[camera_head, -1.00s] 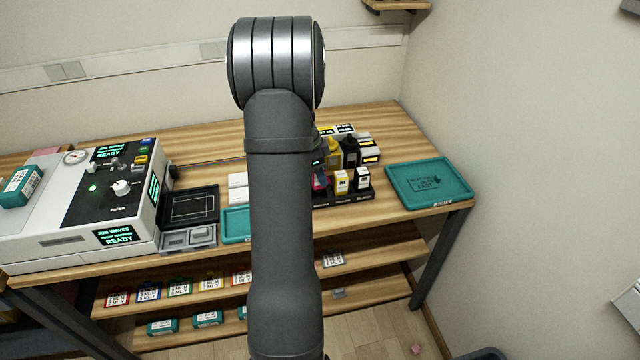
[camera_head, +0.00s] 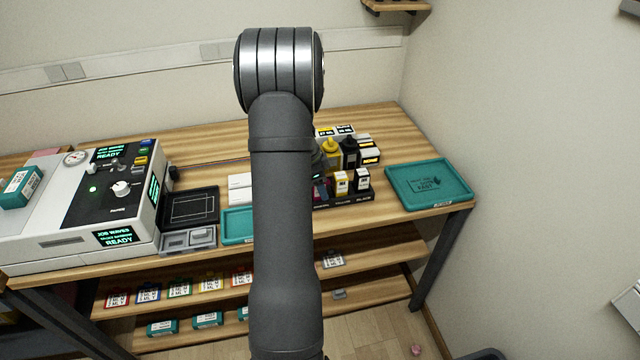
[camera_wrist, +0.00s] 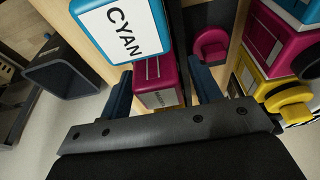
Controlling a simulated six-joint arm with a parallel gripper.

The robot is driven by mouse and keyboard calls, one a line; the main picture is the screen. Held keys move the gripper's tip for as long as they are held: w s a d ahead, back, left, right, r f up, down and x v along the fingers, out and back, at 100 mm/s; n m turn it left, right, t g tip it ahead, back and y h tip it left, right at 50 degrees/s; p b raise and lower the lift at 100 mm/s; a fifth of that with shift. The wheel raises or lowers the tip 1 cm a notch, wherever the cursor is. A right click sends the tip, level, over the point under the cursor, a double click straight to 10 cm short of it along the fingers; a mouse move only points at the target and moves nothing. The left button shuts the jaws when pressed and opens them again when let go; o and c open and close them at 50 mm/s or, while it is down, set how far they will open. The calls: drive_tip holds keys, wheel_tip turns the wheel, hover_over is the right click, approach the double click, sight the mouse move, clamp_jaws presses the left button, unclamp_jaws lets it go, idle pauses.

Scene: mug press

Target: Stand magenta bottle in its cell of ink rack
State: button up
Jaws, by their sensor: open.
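My gripper (camera_wrist: 162,92) is open in the wrist view, with one blue finger on each side of a magenta block with a grey printed face (camera_wrist: 160,82). I cannot tell whether this is the magenta bottle or a cartridge, or whether the fingers touch it. A magenta container with a white label (camera_wrist: 272,35) is at the upper right.
A cyan container (camera_wrist: 120,30) is close beside the left finger, and a yellow one (camera_wrist: 262,88) is at the right. Yellow (camera_head: 331,150) and black (camera_head: 349,152) bottles stand behind the rack. A teal tray (camera_head: 430,183) lies right, and a press (camera_head: 80,210) stands left.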

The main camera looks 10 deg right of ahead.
drive_tip(key=v, duration=1.2)
drive_tip(key=shift+r, duration=0.2)
drive_tip(key=shift+f, duration=0.15)
drive_tip(key=x, duration=1.1)
drive_tip(key=shift+d+f, duration=0.1)
drive_tip(key=shift+f, duration=0.25)
drive_tip(key=shift+r, duration=1.55)
